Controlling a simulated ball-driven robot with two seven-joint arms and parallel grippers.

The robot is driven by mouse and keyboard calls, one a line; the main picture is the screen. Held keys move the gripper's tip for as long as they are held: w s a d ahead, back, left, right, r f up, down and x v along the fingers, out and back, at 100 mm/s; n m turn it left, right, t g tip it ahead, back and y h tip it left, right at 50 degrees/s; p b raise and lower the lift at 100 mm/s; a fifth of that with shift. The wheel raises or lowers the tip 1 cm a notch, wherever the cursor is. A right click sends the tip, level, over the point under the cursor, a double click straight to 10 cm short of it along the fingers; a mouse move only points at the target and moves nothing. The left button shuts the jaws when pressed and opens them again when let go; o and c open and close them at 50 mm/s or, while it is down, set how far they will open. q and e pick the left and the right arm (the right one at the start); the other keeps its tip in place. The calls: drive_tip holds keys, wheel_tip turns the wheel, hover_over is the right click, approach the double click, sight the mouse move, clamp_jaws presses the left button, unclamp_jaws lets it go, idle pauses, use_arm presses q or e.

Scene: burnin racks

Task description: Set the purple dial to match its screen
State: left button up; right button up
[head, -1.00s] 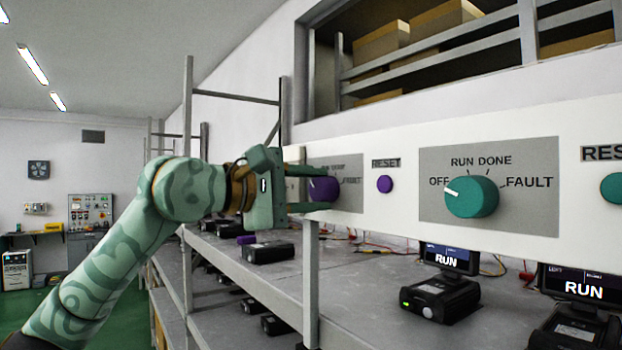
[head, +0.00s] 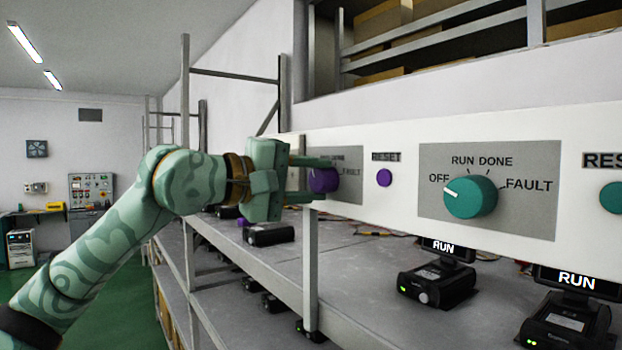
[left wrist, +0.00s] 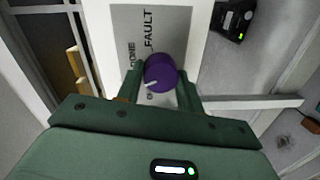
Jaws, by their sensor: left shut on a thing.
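The purple dial (head: 323,180) is on a grey plate (head: 351,158) on the long white panel. My left gripper (head: 318,180) is at the dial with a finger on either side, shut on it. In the left wrist view the purple dial (left wrist: 160,72) sits between the green fingers. Its white pointer mark aims left and slightly down in that picture. The FAULT and DONE labels show there; the lower labels are mostly covered by my gripper. I cannot make out the purple dial's screen in either view. My right gripper is not in view.
A purple button (head: 384,178) under a RESET label is right of the plate. A teal dial (head: 470,197) points near OFF. Two devices on the shelf (head: 365,285) have screens reading RUN (head: 443,248). A metal post (head: 310,270) stands below my gripper.

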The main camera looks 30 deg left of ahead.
use_arm(q)
drive_tip(key=shift+f, duration=0.15)
drive_tip(key=o, duration=1)
drive_tip(key=shift+s, duration=0.1)
drive_tip(key=shift+s+a+b, duration=0.15)
drive_tip(key=shift+s+b, duration=0.1)
drive_tip(key=shift+b, duration=0.05)
drive_tip(key=b+v, duration=0.5)
drive_tip(key=v, duration=1)
drive_tip(key=shift+s+b, duration=0.2)
drive_tip(key=shift+b, duration=0.1)
drive_tip(key=shift+a, duration=0.1)
